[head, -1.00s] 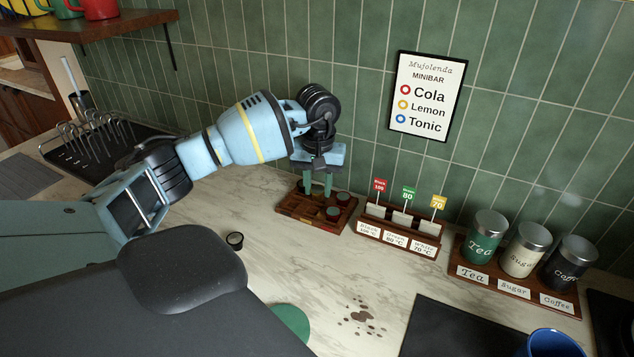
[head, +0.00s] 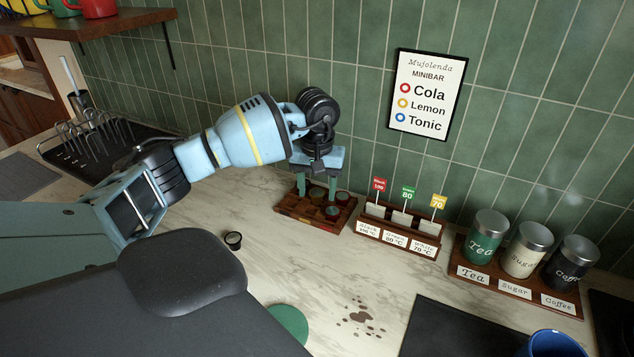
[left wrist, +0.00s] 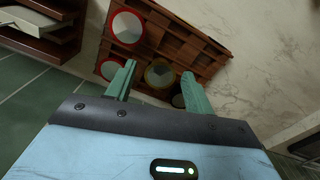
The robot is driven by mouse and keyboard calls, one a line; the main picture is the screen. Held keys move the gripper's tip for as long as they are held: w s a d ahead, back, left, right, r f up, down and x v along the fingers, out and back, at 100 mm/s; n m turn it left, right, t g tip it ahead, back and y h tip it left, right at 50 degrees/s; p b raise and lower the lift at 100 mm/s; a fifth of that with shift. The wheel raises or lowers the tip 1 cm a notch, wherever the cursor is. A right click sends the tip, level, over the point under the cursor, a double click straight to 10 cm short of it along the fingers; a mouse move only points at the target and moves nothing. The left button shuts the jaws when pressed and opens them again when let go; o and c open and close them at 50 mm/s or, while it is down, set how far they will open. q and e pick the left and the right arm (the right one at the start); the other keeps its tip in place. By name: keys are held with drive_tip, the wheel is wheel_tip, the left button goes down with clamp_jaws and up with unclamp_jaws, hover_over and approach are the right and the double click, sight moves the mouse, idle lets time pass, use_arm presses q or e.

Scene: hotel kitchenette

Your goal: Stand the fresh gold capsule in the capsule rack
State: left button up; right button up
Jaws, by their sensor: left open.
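The wooden capsule rack (head: 290,207) stands on the counter against the tiled wall, and it fills the upper middle of the left wrist view (left wrist: 195,42). My left gripper (head: 316,194) points down over it, its two green fingers spread apart. In the left wrist view a gold-rimmed capsule (left wrist: 159,74) sits upright in the rack between the open fingertips (left wrist: 158,72), with a gap to each finger. Two red-rimmed capsules (left wrist: 127,27) stand in other rack places. A darker round shape beside the gold one is partly hidden by a finger. My right gripper is out of view.
A small dark cup-like piece (head: 233,240) stands on the counter left of the rack. A tea-bag holder (head: 398,228) with coloured tags is close on the right, then labelled canisters (head: 523,250). Brown spills (head: 362,315) mark the counter; a green disc (head: 288,322) lies in front.

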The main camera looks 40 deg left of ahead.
sight(317, 192)
use_arm(q)
wheel_tip(317, 192, up, 13)
idle(0.5)
drive_tip(key=shift+f, duration=0.1)
